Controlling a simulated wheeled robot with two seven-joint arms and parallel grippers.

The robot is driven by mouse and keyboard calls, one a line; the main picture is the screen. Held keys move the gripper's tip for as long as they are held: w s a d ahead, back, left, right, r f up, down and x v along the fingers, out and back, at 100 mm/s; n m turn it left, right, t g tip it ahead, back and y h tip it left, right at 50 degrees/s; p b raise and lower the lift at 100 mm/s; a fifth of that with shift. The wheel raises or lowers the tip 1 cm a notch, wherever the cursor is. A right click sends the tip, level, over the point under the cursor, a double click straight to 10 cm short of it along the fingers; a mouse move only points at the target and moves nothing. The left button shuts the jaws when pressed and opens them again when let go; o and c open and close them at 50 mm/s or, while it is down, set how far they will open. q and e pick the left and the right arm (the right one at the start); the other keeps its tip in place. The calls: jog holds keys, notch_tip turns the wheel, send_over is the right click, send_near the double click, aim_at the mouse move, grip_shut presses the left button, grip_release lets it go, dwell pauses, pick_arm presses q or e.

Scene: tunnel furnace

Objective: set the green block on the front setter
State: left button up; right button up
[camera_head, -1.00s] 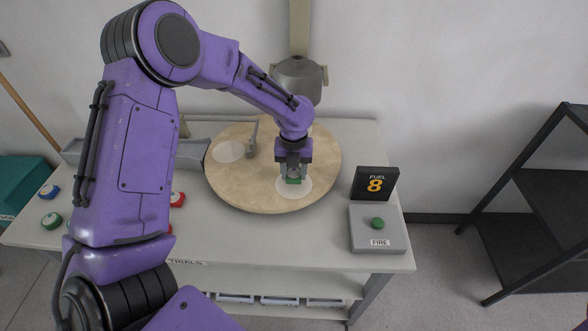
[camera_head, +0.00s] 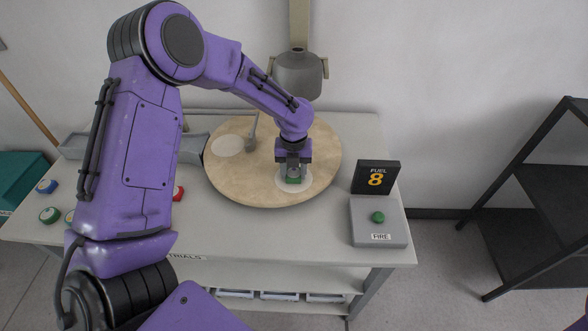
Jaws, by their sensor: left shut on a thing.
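The green block (camera_head: 293,180) is at the tips of my left gripper (camera_head: 293,174), low over the front setter (camera_head: 301,187), a pale round disc on the front part of the round tan board (camera_head: 245,190). My left gripper is shut on the block from above and hides most of it. I cannot tell whether the block touches the setter. A second pale disc (camera_head: 228,145) lies on the board's left part and is bare. My right gripper is not in view.
A grey box labelled FIRE with a green button (camera_head: 378,217) and a black FUEL 8 sign (camera_head: 376,177) stand to the right. A grey post with an arm (camera_head: 252,135) stands on the board.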

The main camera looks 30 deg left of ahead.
pick_arm(q)
jog(key=o, duration=1.2)
jog(key=shift+c, duration=0.2)
notch_tip(320, 180, up, 10)
jog(key=b, duration=0.1)
jog(key=shift+r, duration=0.25)
